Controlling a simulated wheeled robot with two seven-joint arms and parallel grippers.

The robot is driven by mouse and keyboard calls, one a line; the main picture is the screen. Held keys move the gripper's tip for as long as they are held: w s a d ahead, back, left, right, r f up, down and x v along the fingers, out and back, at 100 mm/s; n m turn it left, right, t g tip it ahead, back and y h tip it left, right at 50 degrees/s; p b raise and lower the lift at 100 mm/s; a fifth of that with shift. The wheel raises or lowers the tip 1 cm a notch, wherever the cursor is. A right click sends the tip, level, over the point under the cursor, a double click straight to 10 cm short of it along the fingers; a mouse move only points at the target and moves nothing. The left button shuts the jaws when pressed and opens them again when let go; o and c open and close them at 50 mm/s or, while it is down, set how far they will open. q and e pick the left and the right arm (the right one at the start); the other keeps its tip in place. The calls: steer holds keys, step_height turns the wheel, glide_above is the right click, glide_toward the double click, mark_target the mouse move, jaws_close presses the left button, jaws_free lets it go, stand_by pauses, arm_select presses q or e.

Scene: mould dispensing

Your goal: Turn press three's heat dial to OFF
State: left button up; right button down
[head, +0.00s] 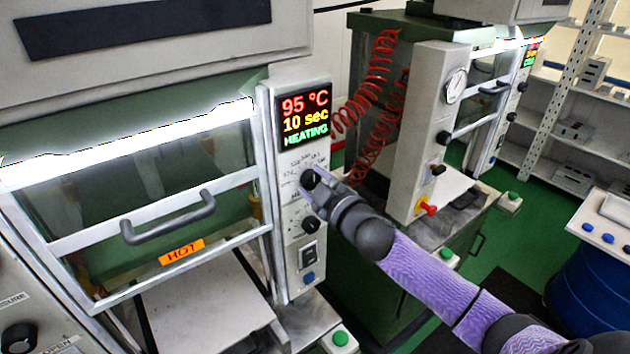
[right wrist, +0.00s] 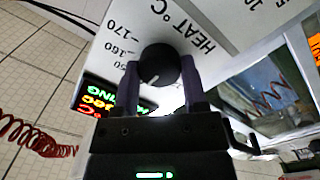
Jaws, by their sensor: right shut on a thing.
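The heat dial (head: 309,180) is a black round knob on the press's white control panel, below a lit display (head: 305,114) reading 95 °C, 10 sec, HEATING. In the right wrist view the dial (right wrist: 159,65) has a white pointer mark, with "HEAT °C" and numbers such as 170 and 160 printed around it. My right gripper (head: 314,186) reaches in from the lower right and is shut on the dial. In the right wrist view its two fingers (right wrist: 160,85) sit on either side of the knob. My left gripper is not in view.
Below the dial are another black knob (head: 310,224), a switch (head: 308,254) and a blue button (head: 308,278). The press door has a grey handle (head: 168,218) and an orange HOT label (head: 181,252). A second press (head: 432,130) with a red coiled hose (head: 377,100) stands behind right.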

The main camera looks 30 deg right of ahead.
steer(key=n, duration=0.4)
steer(key=shift+n, duration=0.4)
steer(key=n, duration=0.4)
steer(key=shift+r+n+b, duration=0.1)
steer(key=shift+n+b, duration=0.2)
steer(key=shift+b, duration=0.05)
steer(key=n, duration=0.4)
steer(key=shift+n+t, duration=0.3)
steer(key=shift+n, duration=0.1)
steer(key=shift+d+r+n+y, duration=0.15)
steer(key=shift+n+y, duration=0.15)
steer(key=shift+n, duration=1.8)
steer(key=shift+c, duration=1.6)
jaws_free()
steer(key=shift+o, duration=0.9)
steer(key=shift+b, duration=0.3)
